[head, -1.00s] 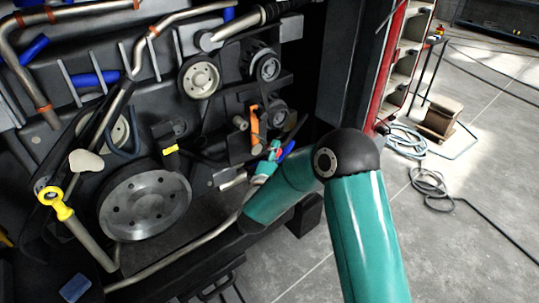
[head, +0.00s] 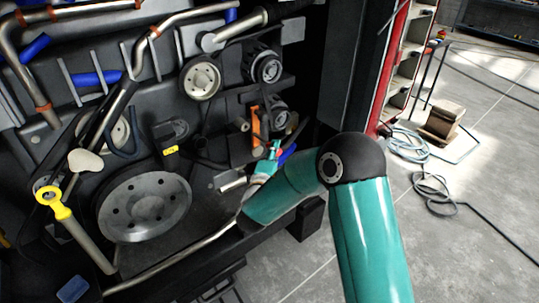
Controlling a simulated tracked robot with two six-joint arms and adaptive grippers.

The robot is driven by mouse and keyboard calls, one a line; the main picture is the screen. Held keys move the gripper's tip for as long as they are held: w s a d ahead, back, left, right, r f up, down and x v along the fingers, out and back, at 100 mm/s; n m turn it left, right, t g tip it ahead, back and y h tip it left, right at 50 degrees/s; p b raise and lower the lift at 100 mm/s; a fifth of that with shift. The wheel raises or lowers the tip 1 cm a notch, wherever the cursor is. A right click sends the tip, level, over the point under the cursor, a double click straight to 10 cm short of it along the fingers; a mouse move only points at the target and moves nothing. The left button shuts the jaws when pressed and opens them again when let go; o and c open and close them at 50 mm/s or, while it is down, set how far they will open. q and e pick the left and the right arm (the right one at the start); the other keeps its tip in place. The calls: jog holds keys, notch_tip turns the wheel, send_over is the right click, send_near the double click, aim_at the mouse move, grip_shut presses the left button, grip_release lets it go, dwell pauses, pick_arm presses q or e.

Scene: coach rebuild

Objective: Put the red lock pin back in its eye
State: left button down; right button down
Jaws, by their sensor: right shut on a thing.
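My right arm comes in from the lower right and ends in my right gripper (head: 272,157), which is small and partly hidden by its own wrist. It is shut at the engine's right side, just below an orange lever (head: 257,125). A tiny red spot at its tip looks like the red lock pin (head: 277,144); most of it is hidden. I cannot make out the pin's eye or whether the pin touches it. My left gripper is not in view.
Pulleys (head: 201,80) and a large grey wheel (head: 145,205) crowd the engine beside the gripper. A blue part (head: 287,152) lies close to its right. A yellow-ringed dipstick (head: 52,200) is at left. Open floor with a coiled hose (head: 433,190) lies right.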

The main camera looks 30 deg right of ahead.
aim_at(267, 146)
jog(key=shift+w+f+b, duration=0.1)
jog(key=shift+w+b, duration=0.4)
jog(key=shift+w, duration=0.1)
jog(key=shift+w+a, duration=0.1)
jog(key=shift+w, duration=0.1)
jog(key=shift+w+b, duration=0.45)
jog(key=shift+b, duration=0.15)
jog(key=shift+w, duration=0.2)
jog(key=shift+w+b, duration=0.15)
jog(key=shift+b, duration=0.6)
jog(key=shift+w, duration=0.1)
